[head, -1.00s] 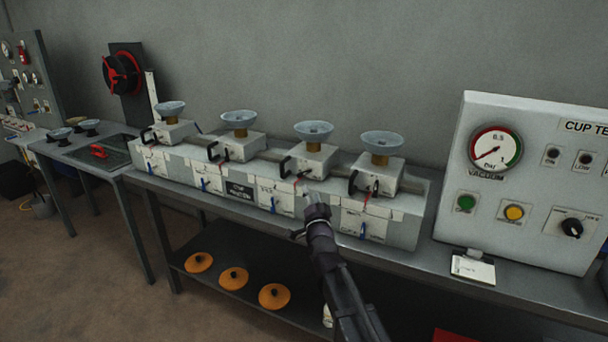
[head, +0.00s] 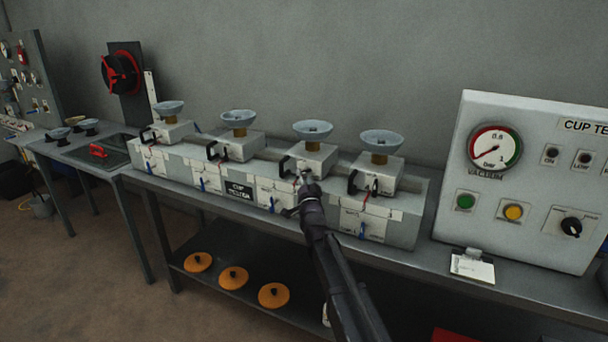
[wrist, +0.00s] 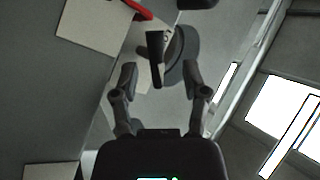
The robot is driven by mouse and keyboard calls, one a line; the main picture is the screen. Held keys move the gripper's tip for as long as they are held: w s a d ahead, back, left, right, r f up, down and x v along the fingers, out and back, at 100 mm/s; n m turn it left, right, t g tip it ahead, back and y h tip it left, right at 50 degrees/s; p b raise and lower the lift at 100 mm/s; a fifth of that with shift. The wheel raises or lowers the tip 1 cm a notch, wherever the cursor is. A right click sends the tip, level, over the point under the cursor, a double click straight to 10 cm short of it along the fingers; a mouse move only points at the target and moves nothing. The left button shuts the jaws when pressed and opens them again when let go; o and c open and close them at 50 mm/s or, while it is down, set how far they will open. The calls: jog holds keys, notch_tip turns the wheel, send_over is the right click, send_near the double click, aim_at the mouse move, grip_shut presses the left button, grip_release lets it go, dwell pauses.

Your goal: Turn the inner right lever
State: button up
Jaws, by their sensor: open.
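The cup tester (head: 240,189) is a long grey bench unit with several blocks in a row, each topped by a grey cup. The inner right block (head: 310,160) has a black curved handle (head: 286,167) on its left side. A blue lever (head: 273,204) is on the front below it. My gripper (head: 303,187) is in front of this block and covers part of its front. In the wrist view my gripper (wrist: 160,75) is open, with a black lever-like part (wrist: 156,58) between and just beyond its fingertips. Contact cannot be told. A red part (wrist: 140,8) shows at the top.
The outer right block (head: 380,175) stands close to the right of my gripper. A panel with a gauge (head: 495,148) and buttons stands on the right. Orange discs (head: 233,278) lie on the lower shelf. The air in front of the bench is clear.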

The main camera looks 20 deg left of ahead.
jog(key=shift+w+a, duration=0.55)
jog(key=shift+w, duration=0.35)
jog(key=shift+w+a+r, duration=0.15)
jog(key=shift+w+r, duration=0.05)
jog(key=shift+w, duration=0.15)
